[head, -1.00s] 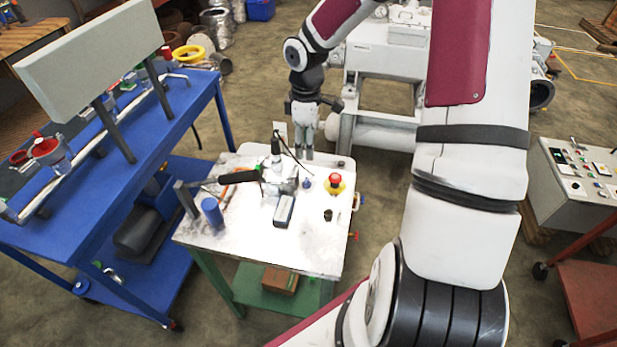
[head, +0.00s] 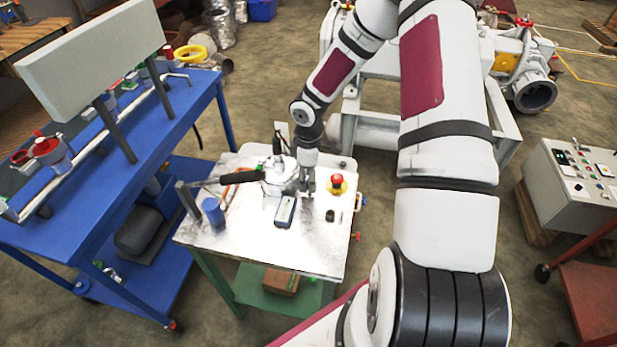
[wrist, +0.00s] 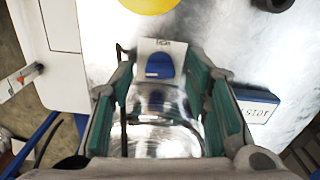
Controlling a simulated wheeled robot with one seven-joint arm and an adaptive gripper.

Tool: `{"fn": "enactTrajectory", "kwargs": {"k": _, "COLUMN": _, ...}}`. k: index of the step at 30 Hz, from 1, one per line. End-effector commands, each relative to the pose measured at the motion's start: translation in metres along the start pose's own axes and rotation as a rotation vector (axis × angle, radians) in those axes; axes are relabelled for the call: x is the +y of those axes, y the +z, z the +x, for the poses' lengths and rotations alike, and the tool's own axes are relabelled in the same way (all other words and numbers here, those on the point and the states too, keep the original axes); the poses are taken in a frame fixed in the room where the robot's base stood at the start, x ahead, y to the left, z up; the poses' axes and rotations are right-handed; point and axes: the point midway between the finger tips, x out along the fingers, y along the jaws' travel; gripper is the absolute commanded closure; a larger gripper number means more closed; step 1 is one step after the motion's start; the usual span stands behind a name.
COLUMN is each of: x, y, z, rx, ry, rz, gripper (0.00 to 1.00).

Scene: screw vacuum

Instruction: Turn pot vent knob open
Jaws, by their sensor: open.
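A blue knob (wrist: 160,66) on a small white labelled plate shows in the wrist view, between and just beyond my fingers. A shiny metal pot (wrist: 165,138) lies below it in that view, partly framed by my fingers. In the head view the pot (head: 276,184) stands on the white tabletop (head: 262,252). My gripper (head: 307,190) points down just right of the pot and hides the blue knob there. In the wrist view my gripper (wrist: 163,75) is open, with green pads on either side of the knob. I cannot tell whether they touch it.
A red button on a yellow base (head: 337,184) stands close right of my gripper. A black handle (head: 233,180) reaches left. The tabletop's front is clear.

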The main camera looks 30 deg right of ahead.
Motion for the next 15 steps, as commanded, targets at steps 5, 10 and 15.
{"fn": "enactTrajectory", "kwargs": {"k": 5, "x": 0.0001, "y": -0.0005, "z": 0.0036, "rx": 0.001, "ry": 0.001, "rz": 0.000, "gripper": 0.57}}
{"fn": "enactTrajectory", "kwargs": {"k": 10, "x": 0.0001, "y": -0.0003, "z": 0.0035, "rx": 0.001, "ry": 0.001, "rz": 0.000, "gripper": 0.57}}
{"fn": "enactTrajectory", "kwargs": {"k": 15, "x": 0.0000, "y": -0.0003, "z": 0.0035, "rx": 0.000, "ry": 0.000, "rz": 0.000, "gripper": 0.95}}
